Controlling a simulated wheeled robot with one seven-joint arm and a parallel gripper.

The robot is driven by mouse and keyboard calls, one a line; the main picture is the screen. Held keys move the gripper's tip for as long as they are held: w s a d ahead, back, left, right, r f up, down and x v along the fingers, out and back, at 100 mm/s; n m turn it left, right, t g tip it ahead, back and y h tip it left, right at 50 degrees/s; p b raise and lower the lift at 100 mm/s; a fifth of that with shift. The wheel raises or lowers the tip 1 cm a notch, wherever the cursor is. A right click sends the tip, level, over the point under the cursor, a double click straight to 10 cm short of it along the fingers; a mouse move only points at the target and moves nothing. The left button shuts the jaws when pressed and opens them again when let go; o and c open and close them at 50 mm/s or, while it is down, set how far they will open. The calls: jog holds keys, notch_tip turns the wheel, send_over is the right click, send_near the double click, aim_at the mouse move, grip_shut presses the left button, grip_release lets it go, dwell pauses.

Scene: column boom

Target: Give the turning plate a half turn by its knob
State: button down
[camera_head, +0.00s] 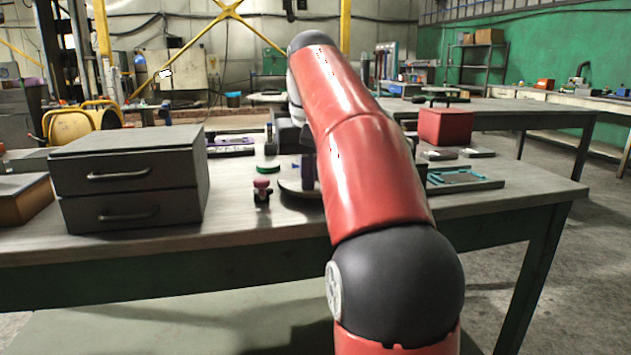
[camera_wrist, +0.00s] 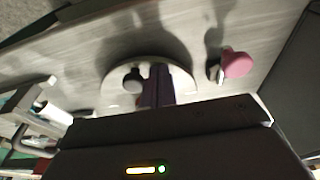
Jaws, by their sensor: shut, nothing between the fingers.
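The turning plate (camera_wrist: 118,72) is a pale round disc on the table, seen in the wrist view. In the head view its left edge (camera_head: 290,188) shows, and my red arm hides the rest. Its dark round knob (camera_wrist: 132,79) stands off the disc's centre. My gripper (camera_wrist: 158,84) has dark purplish fingers, closed together with nothing between them. They are over the plate, just right of the knob in the wrist view; I cannot tell if they touch it. In the head view my gripper (camera_head: 308,168) is mostly behind my arm.
A pink-topped small object (camera_wrist: 236,64) stands close beside the plate. A grey two-drawer cabinet (camera_head: 130,180) stands at the left. A green disc (camera_head: 268,169) lies behind the plate. A tray with teal pieces (camera_head: 480,185) and a red box (camera_head: 445,126) are at the right.

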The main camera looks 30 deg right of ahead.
jog(key=shift+f, duration=0.4)
